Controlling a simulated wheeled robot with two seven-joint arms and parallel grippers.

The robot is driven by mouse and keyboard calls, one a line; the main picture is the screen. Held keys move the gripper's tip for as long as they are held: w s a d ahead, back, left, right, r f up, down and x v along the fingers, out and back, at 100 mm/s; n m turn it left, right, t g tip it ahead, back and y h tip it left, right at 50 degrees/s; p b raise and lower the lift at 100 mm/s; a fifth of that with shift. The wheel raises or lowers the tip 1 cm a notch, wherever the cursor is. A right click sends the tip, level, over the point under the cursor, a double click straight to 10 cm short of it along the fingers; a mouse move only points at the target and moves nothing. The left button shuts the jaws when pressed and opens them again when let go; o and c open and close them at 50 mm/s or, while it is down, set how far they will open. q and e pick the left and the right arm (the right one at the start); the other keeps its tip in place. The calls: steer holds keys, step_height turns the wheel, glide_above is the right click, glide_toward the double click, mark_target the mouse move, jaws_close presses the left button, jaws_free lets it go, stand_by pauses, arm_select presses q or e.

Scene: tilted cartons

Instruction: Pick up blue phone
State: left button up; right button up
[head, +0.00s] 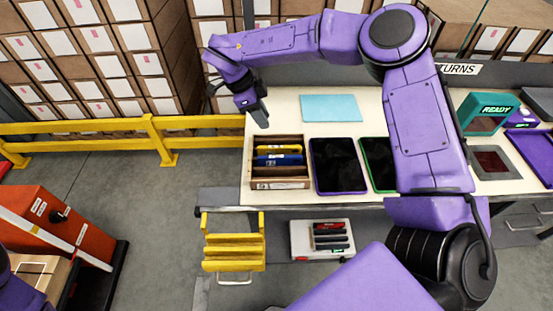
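The blue phone (278,160) stands on edge in a brown wooden carton (279,184) on the white table, between a yellow phone (278,149) behind it and a dark slot in front. My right arm reaches across from the right, and its gripper (261,116) hangs above and behind the carton, apart from the phones. Its fingers point down and overlap in this view, so their gap cannot be judged. Nothing is seen in it. A purple part of my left arm (22,285) shows at the lower left edge; the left gripper is out of view.
Two dark trays, purple-rimmed (338,191) and green-rimmed (377,179), lie right of the carton. A light blue mat (331,108) lies behind. A teal READY box (486,113) stands right. A yellow rack (233,252) and a white tray (300,250) sit below the table's front edge.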

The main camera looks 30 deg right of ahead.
step_height(320, 180, down, 3)
steer(key=s+b, duration=0.1)
steer(key=b, duration=0.5)
glide_toward(279, 156)
steer(key=p+x, duration=0.3)
steer(key=x, duration=0.5)
steer(key=shift+s+f, duration=0.1)
steer(key=shift+f, duration=0.15)
steer(key=shift+s+d+f, duration=0.1)
steer(key=shift+d+f, duration=0.1)
steer(key=shift+f, duration=0.15)
jaws_close()
